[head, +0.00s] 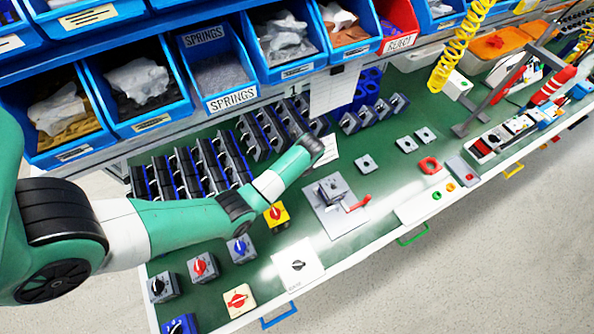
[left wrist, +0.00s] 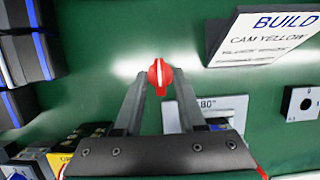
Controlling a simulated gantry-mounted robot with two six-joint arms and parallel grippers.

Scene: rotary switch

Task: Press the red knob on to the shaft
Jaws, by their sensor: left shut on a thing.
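My left gripper (left wrist: 161,84) is shut on a red knob (left wrist: 159,73) with a white stripe, held between the fingertips in the left wrist view. In the head view my left arm reaches in from the left to near the bench's middle, and I cannot make out its fingers or the knob there. Part of this plate shows behind the fingers in the left wrist view (left wrist: 232,106). I cannot make out the shaft. My right gripper is out of view.
Several knob switches, such as a yellow one (head: 277,215), stand at the front left. Blue bins (head: 222,75) line the back.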

